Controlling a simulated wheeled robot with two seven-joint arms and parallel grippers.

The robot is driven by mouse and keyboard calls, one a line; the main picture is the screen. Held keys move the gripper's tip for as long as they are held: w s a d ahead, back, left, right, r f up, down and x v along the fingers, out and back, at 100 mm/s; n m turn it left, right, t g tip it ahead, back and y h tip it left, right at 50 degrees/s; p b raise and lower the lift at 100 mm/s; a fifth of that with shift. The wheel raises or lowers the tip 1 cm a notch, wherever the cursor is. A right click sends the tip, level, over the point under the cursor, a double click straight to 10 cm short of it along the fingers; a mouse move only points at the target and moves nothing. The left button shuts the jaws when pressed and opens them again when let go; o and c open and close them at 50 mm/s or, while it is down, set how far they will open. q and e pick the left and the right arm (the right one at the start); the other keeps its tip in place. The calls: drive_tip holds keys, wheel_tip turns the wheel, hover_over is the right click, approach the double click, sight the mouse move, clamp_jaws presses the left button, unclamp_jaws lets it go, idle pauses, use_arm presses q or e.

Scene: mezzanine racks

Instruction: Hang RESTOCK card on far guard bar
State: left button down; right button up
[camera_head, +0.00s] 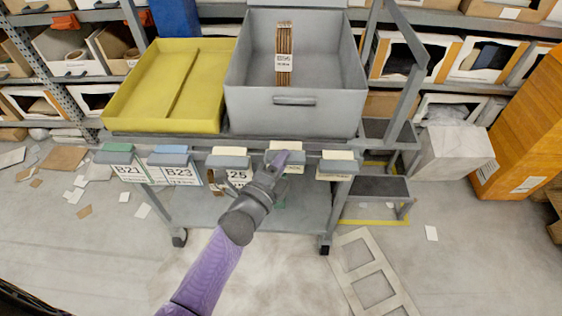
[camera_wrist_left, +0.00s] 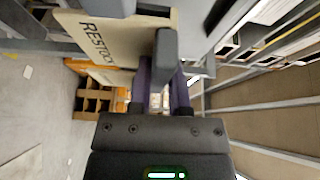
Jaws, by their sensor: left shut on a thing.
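The RESTOCK card (camera_wrist_left: 130,45) is a beige panel with dark lettering in the left wrist view, beside and beyond my fingers, partly cut off. My left gripper (camera_head: 280,158) is at the front bar (camera_head: 310,152) of the cart, over a cream-topped card (camera_head: 296,168). In the left wrist view my left gripper (camera_wrist_left: 164,92) has its purple fingers closed around a grey upright piece (camera_wrist_left: 165,55). Whether that piece belongs to the RESTOCK card is hard to see. The lettering is not readable in the head view. I cannot single out the far guard bar. My right gripper is not in view.
More cards hang along the front bar: a green-topped one (camera_head: 117,156), a blue-topped one (camera_head: 168,159) and another cream-topped one (camera_head: 337,167). A yellow tray (camera_head: 122,108) and a grey bin (camera_head: 250,112) stand on the cart. Grey steps (camera_head: 378,188) are at the right.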

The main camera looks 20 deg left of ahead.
use_arm(q)
drive_tip(key=shift+r+p, duration=0.6)
drive_tip(key=shift+r, duration=0.25)
drive_tip(key=shift+f, duration=0.1)
drive_tip(key=shift+s, duration=0.1)
drive_tip(key=s+d+p, duration=0.1)
drive_tip(key=s+d, duration=0.1)
drive_tip(key=s, duration=0.7)
drive_tip(key=shift+s+d+p, duration=0.25)
drive_tip(key=shift+d+p, duration=0.1)
drive_tip(key=shift+d, duration=0.05)
